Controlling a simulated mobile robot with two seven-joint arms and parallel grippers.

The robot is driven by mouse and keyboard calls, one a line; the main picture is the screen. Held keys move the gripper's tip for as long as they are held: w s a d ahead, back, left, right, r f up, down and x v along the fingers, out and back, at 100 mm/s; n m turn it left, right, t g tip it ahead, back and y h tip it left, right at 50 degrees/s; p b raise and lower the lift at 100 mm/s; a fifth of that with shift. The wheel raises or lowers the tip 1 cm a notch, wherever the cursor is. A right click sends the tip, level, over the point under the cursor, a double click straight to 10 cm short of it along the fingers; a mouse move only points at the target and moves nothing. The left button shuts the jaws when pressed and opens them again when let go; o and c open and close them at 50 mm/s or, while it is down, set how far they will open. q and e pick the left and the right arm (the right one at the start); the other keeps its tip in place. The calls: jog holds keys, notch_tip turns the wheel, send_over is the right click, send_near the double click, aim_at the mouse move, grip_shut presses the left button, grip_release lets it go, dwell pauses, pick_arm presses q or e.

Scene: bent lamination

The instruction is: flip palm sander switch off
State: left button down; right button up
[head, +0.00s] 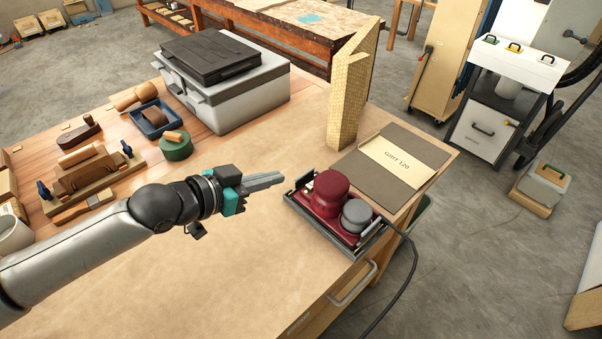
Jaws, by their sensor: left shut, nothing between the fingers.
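The palm sander (328,195) is dark red with a grey round part at its right, and it sits near the right front corner of the workbench (250,250). A dark frame or tray surrounds its base, and a black cord runs from it over the bench edge. I cannot make out its switch. My left gripper (280,179) is shut and empty, just left of the sander, with its fingertips pointing at it and apparently a small gap between. My right gripper is not in view.
A grey case (235,95) and clamping tools (85,170) occupy the back left. The bench's front middle is clear.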

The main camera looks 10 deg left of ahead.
pick_arm(q)
jog(key=b, duration=0.2)
send_over(310, 186)
jog(key=s, duration=0.2)
jog(key=f, duration=0.4)
jog(key=shift+w+a, duration=0.25)
jog(key=shift+a, duration=0.15)
jog(key=f, duration=0.3)
jog(key=shift+s+a+f, duration=0.2)
jog(key=shift+s, duration=0.05)
jog(key=shift+f, duration=0.3)
jog(key=b, duration=0.1)
jog(key=f+t+b, duration=0.1)
jog(key=b, duration=0.1)
jog(key=shift+s+a+f+h, duration=0.15)
jog(key=shift+s+f+h, duration=0.05)
jog(key=shift+f+h, duration=0.1)
jog(key=shift+r, duration=0.25)
jog(key=shift+r+p, duration=0.8)
jog(key=shift+p, duration=0.05)
